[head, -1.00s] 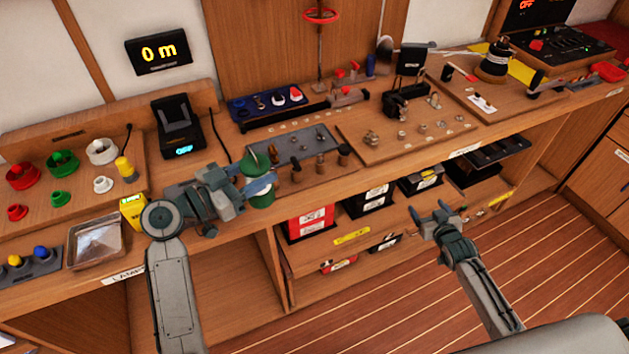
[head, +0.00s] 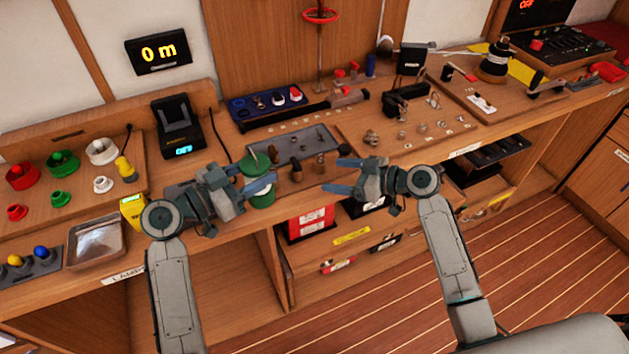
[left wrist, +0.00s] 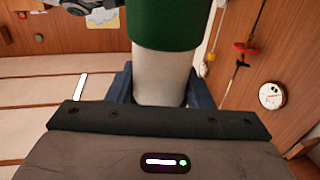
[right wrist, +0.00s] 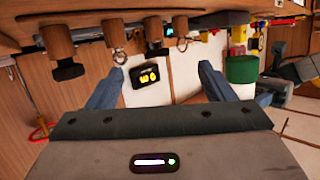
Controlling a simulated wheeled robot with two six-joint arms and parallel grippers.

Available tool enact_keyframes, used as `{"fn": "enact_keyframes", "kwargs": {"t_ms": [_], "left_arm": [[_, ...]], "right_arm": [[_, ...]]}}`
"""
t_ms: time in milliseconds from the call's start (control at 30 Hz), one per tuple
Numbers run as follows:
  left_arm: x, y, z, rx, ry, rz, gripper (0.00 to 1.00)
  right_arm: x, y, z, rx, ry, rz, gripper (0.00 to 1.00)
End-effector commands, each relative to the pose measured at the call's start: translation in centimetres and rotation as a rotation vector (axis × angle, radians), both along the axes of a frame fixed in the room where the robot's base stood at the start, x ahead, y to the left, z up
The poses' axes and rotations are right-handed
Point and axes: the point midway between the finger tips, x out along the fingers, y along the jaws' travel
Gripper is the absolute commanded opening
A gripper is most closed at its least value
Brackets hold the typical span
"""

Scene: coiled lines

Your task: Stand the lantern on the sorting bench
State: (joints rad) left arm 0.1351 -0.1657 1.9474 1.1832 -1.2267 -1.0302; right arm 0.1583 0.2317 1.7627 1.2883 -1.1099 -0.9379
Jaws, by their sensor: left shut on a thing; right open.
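The lantern, a cylinder with green ends and a pale middle, is in my left gripper. In the left wrist view the white middle (left wrist: 162,78) sits between the blue fingers. My left gripper (head: 264,184) is shut on it in front of the wooden bench (head: 232,228). My right gripper (head: 345,176) is open and empty, fingers pointing left towards the lantern and apart from it. The lantern's green end (right wrist: 242,69) shows beside one right finger.
A grey tray (head: 318,138) with small tools and wooden-handled pieces lies just behind the lantern. A board with metal fittings (head: 402,134) is to its right. A metal tray (head: 97,245) and coloured lamp parts (head: 62,162) are at left. Bins (head: 310,224) fill the shelf below.

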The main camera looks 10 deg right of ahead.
Motion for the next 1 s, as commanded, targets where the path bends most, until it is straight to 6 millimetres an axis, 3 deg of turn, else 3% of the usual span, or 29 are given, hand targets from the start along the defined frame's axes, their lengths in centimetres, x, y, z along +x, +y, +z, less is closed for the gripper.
{"fn": "enact_keyframes", "kwargs": {"t_ms": [33,133,400,567,1000], "left_arm": [[0.0,0.0,0.1,0.0,-0.001,0.0,0.17],[0.0,0.0,0.1,0.0,-0.001,0.0,0.17],[0.0,0.0,0.1,0.0,-0.001,0.0,0.17],[0.0,0.0,0.1,0.0,-0.001,0.0,0.17],[0.0,0.0,0.1,0.0,-0.001,0.0,0.17]], "right_arm": [[-1.0,2.0,1.1,0.047,-0.017,0.087,0.76],[-3.1,4.9,3.1,0.125,-0.064,0.249,0.76],[-6.1,7.8,6.1,0.234,-0.162,0.453,0.76],[-6.1,9.4,6.2,0.242,-0.167,0.462,0.76],[-5.0,17.1,6.3,0.242,-0.164,0.461,0.76]]}}
